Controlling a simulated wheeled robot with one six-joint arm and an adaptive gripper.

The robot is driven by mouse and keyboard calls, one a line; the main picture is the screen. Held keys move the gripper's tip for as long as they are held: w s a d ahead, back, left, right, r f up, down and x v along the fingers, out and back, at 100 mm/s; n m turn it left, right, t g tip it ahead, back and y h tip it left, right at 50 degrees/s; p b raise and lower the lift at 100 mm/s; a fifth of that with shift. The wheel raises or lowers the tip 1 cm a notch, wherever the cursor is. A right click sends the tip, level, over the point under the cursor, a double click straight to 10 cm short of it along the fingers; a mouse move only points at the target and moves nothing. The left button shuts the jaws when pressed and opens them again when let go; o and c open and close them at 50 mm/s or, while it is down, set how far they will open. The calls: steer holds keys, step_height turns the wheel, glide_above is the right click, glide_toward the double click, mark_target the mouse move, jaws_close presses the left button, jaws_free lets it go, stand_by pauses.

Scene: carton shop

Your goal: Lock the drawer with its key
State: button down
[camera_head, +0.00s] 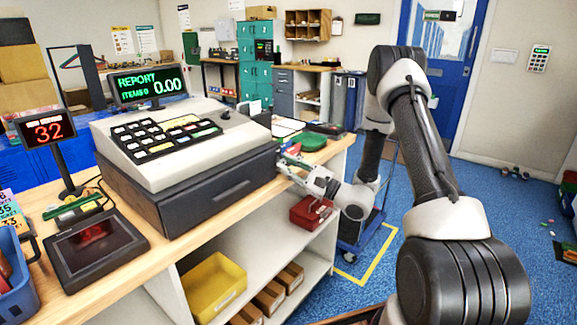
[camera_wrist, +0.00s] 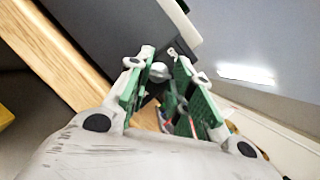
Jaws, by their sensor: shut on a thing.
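The cash drawer (camera_head: 212,197) is the dark grey box under the cash register (camera_head: 185,135), and it looks pushed in. My gripper (camera_head: 287,162) is at the right end of the drawer front. In the wrist view my gripper (camera_wrist: 160,85) has its green pads closed in on a small thing, apparently the key, which is mostly hidden between them. A round silver piece (camera_wrist: 158,70) shows between the fingertips, close against the dark drawer face (camera_wrist: 100,30). I cannot tell whether it is the lock or part of the key, or whether the key is inserted.
The wooden counter (camera_head: 105,278) runs under the register, with a green item (camera_head: 307,141) behind my gripper. Shelves below hold a yellow bin (camera_head: 215,285) and a red box (camera_head: 311,212). A display showing 32 (camera_head: 46,129) stands left. Blue floor (camera_head: 497,205) is mostly open on the right.

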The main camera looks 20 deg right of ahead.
steer(key=m+t+h, duration=0.1)
steer(key=m, duration=0.2)
steer(key=m+t+h, duration=0.1)
steer(key=m+t, duration=0.1)
steer(key=m, duration=0.2)
steer(key=shift+s+a+f, duration=0.1)
steer(key=shift+s+a, duration=0.05)
steer(key=shift+m, duration=0.4)
steer(key=c, duration=1.2)
jaws_free()
steer(key=shift+c, duration=0.2)
steer(key=v, duration=0.8)
